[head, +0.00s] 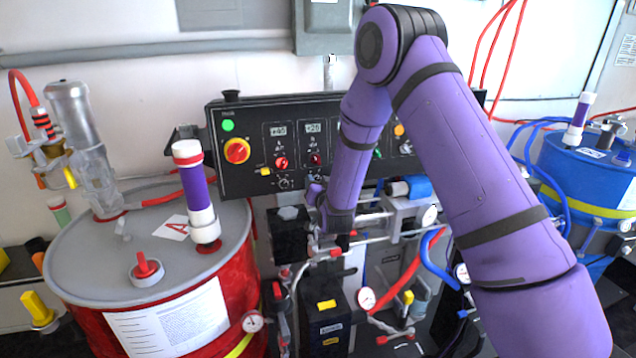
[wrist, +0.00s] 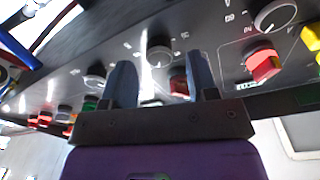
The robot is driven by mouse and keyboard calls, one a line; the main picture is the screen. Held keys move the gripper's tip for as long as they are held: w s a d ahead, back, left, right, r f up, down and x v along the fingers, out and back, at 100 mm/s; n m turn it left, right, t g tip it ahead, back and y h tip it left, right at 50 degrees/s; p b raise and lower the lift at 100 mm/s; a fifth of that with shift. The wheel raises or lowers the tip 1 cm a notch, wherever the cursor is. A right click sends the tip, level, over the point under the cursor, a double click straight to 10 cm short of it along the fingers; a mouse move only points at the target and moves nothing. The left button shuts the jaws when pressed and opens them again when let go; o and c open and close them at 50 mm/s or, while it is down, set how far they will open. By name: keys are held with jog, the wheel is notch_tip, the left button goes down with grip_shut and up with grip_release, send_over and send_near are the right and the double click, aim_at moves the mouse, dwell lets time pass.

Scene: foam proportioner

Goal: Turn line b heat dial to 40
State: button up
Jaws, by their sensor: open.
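The line B heat dial (wrist: 160,52) is a dark round knob with white scale marks around it. In the wrist view it lies just beyond and between the tips of my open gripper (wrist: 160,72). The fingers are apart and hold nothing; I cannot tell whether they touch the dial. A red knob (wrist: 180,86) shows between the fingers, partly behind the right one. The line B display (head: 313,128) seems to read 20. The dial's pointer is too small to read.
On the black panel (head: 240,180) another dial (wrist: 273,15), a red knob (wrist: 265,63) and a yellow switch (wrist: 312,36) lie beside it. A red drum (head: 80,325) stands left and a blue drum (head: 590,175) right. Pipes and gauges crowd the space below the panel.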

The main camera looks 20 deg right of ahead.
jog(key=shift+w, duration=0.6)
jog(key=c, duration=0.9)
jog(key=shift+c, duration=0.2)
jog(key=shift+n, duration=0.5)
jog(key=n+y, duration=0.1)
jog(key=n, duration=0.2)
jog(key=n+y, duration=0.1)
jog(key=n, duration=0.5)
jog(key=n+y, duration=0.1)
jog(key=n, duration=0.2)
jog(key=shift+n+g, duration=0.3)
jog(key=shift+d, duration=0.1)
